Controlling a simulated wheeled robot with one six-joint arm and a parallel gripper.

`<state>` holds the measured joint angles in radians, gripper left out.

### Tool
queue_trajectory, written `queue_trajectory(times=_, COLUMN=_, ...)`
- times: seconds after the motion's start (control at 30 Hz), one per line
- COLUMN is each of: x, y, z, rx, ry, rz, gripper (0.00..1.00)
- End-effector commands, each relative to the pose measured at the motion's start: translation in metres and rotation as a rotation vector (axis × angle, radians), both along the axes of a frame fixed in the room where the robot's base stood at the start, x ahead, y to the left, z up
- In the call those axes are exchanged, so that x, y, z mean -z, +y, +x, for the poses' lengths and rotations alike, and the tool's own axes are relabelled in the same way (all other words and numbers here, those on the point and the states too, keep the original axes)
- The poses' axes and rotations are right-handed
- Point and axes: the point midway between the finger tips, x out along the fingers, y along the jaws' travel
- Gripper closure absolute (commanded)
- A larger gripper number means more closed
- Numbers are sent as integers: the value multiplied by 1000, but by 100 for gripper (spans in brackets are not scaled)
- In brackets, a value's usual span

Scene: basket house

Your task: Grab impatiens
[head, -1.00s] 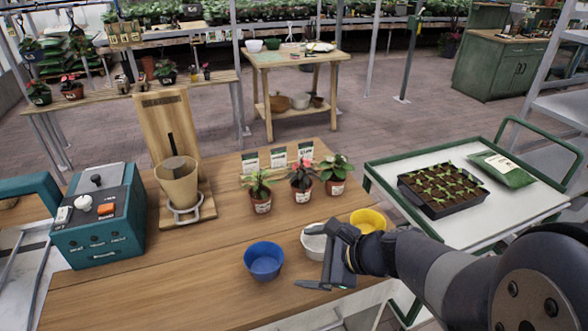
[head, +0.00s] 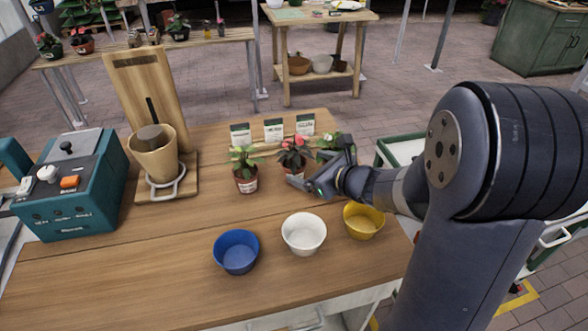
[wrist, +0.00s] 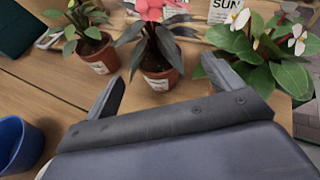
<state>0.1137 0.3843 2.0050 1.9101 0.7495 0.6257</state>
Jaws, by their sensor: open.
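Three potted plants stand in a row on the wooden table; their pot labels are too small to read, so I cannot tell by name which is the impatiens. The left plant (head: 244,160) has green leaves. The middle plant (head: 293,152) has pink-red flowers and dark narrow leaves; its terracotta pot (wrist: 160,76) shows in the wrist view. The right plant (wrist: 268,68) has white flowers and broad green leaves, its pot hidden behind my gripper. My gripper (head: 320,172) is open and empty in front of the middle and right plants, fingers pointing toward the middle pot.
Blue (head: 236,251), white (head: 303,233) and yellow (head: 363,220) bowls stand in front of the plants. Seed packets (head: 273,129) stand behind them. A wooden stand with a cup (head: 155,158) and a teal box (head: 72,190) are at the left. The table front is clear.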

Motion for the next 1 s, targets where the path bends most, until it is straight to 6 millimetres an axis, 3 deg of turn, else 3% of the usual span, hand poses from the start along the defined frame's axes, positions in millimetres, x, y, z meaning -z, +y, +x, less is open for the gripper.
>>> queue_trajectory(times=0.5, x=22, y=30, z=36, rx=-2, ry=-1, rz=-1, gripper=13)
queue_trajectory(times=0.77, x=24, y=30, z=38, rx=0, ry=-1, rz=-1, gripper=13)
queue_trajectory(times=1.0, x=24, y=30, z=38, rx=0, ry=-1, rz=-1, gripper=31)
